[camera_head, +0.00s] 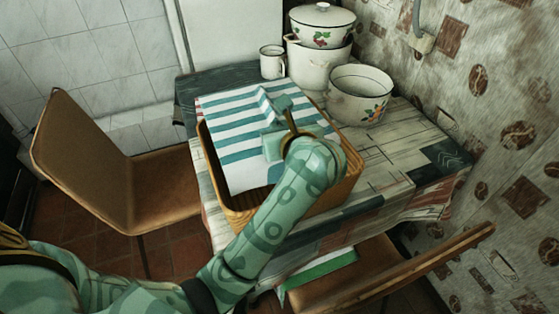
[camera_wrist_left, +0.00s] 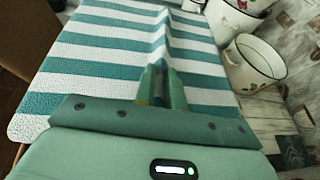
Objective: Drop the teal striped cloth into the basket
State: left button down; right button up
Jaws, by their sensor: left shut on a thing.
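The teal and white striped cloth (camera_head: 229,143) is spread over the top of the wooden basket (camera_head: 237,218) on the table. It also fills much of the left wrist view (camera_wrist_left: 93,65). My left gripper (camera_head: 272,112) is shut on the cloth, pinching a raised fold near its right part. The fold runs up from between the fingers in the left wrist view (camera_wrist_left: 161,88). The cloth covers the left and far parts of the basket, and my arm hides part of its right side. Whether the cloth touches the rim all along cannot be told. My right gripper is not in view.
Behind the basket stand a white mug (camera_head: 272,63), a lidded pot stack (camera_head: 318,66) and an open enamel pot (camera_head: 359,97). The table (camera_head: 405,160) is clear at the right. Brown chairs stand at the left (camera_head: 120,180) and front right (camera_head: 385,275).

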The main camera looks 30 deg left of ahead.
pick_arm(q)
notch_tip(320, 180, down, 4)
jog(key=shift+w+r+b, duration=0.1)
jog(key=shift+b, duration=0.95)
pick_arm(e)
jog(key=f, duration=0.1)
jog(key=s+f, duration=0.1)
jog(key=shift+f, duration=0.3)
pick_arm(q)
jog(key=shift+r, duration=0.1)
jog(key=c, duration=1.4)
grip_release()
jog(key=shift+d, duration=0.1)
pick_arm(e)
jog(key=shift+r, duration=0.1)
